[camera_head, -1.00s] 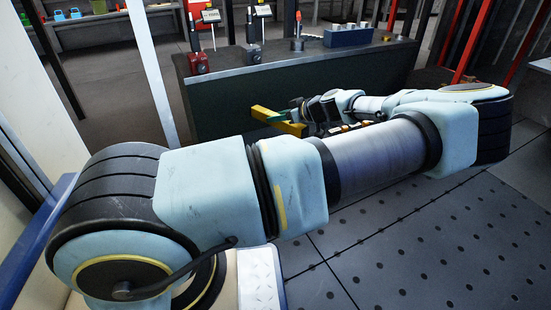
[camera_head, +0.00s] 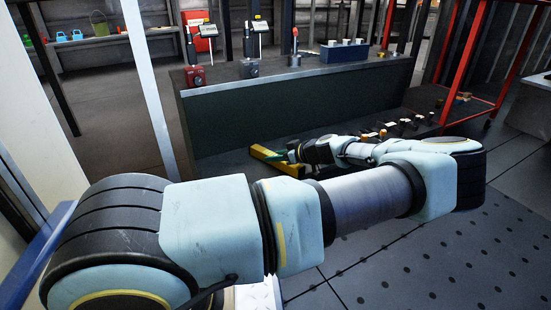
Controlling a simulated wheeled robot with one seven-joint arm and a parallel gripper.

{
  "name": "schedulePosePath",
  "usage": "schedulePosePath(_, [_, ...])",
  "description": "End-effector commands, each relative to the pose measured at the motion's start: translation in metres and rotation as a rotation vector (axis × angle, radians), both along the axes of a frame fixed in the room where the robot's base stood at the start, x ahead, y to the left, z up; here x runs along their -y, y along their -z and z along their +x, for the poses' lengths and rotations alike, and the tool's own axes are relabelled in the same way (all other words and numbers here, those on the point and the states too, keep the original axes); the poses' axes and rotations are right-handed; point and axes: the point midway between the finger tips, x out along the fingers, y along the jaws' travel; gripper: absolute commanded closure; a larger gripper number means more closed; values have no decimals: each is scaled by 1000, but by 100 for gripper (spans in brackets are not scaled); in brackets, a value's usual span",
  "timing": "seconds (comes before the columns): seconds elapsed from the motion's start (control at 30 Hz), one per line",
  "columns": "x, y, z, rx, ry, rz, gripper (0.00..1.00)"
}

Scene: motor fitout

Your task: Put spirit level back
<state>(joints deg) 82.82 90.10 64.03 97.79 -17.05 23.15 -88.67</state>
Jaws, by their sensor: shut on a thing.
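The yellow spirit level (camera_head: 265,155) is in front of the dark side of the long counter, below its top. It lies slantwise in the picture. My gripper (camera_head: 288,156), at the far end of my outstretched arm, is shut on the spirit level. Greenish fingertips show against its upper side. My arm hides part of the level's right end. I cannot tell the exact gap between the level and the counter side.
The counter (camera_head: 290,83) carries a red device (camera_head: 195,76), a grey device (camera_head: 249,68) and a blue box (camera_head: 344,51) along its edge. Several small items sit on a low surface to the right, near a red frame (camera_head: 455,75). The perforated floor (camera_head: 420,255) at front right is clear.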

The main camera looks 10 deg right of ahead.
Motion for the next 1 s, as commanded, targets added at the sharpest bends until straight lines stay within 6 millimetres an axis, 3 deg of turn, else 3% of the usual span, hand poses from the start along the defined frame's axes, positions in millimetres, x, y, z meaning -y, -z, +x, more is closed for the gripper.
schedulePosePath(0.13, [0, 4, 0, 1, 0, 1, 100])
schedulePosePath(0.17, [0, 3, 0, 0, 0, 0, 58])
schedulePosePath(0.4, [0, 3, 0, 0, 0, 0, 31])
schedulePosePath(0.77, [2, -4, -1, 0, 1, 0, 30])
schedulePosePath(1.0, [27, -27, -30, 0, 4, 0, 30])
